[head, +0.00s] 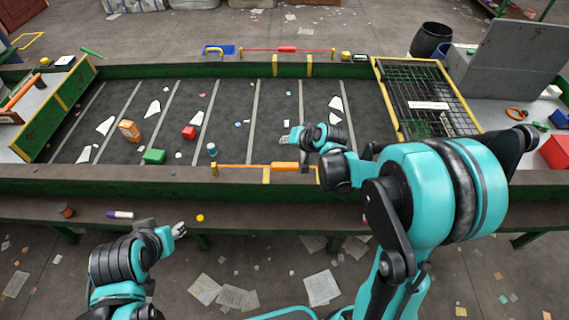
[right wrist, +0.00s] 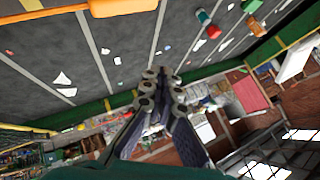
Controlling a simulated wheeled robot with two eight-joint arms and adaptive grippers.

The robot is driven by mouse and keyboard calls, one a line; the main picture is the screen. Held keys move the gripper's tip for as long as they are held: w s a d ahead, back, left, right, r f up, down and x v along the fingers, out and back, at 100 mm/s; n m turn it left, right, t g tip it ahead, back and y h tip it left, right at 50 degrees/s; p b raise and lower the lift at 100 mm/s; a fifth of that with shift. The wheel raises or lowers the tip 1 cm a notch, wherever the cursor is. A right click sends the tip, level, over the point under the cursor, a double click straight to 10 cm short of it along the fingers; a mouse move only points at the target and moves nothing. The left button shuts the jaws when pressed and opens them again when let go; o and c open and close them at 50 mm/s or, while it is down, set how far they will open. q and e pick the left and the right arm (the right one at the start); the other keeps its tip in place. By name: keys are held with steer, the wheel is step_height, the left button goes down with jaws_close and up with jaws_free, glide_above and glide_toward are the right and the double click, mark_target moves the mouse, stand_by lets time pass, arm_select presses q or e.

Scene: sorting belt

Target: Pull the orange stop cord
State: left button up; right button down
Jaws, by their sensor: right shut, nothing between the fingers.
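The orange stop cord (head: 236,166) runs along the near edge of the belt, with a thicker orange handle (head: 285,167) on it. The handle also shows at the top of the right wrist view (right wrist: 122,8), apart from the fingers. My right gripper (head: 286,138) is over the belt, just beyond the handle in the head view, shut and empty. Its closed fingers show in the right wrist view (right wrist: 163,78). My left gripper (head: 181,230) is low at the left, in front of the near ledge, far from the cord; its finger opening is too small to judge.
A red cord with a red handle (head: 287,49) spans the far edge. The dark belt (head: 230,110) carries an orange box (head: 129,130), a green block (head: 154,156), a red block (head: 189,132) and white scraps. A wire grate (head: 425,92) lies at right.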

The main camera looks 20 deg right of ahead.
mark_target(286, 166)
step_height(286, 166, down, 8)
steer(key=b, duration=0.6)
steer(key=shift+f+b, duration=0.4)
steer(key=shift+b, duration=0.05)
stand_by(0.8)
steer(key=shift+f+b, duration=0.4)
steer(key=shift+b, duration=0.05)
steer(key=shift+f+b, duration=1.55)
steer(key=shift+f, duration=0.05)
stand_by(1.3)
stand_by(0.3)
steer(key=shift+r+p, duration=1.55)
steer(key=shift+r, duration=0.5)
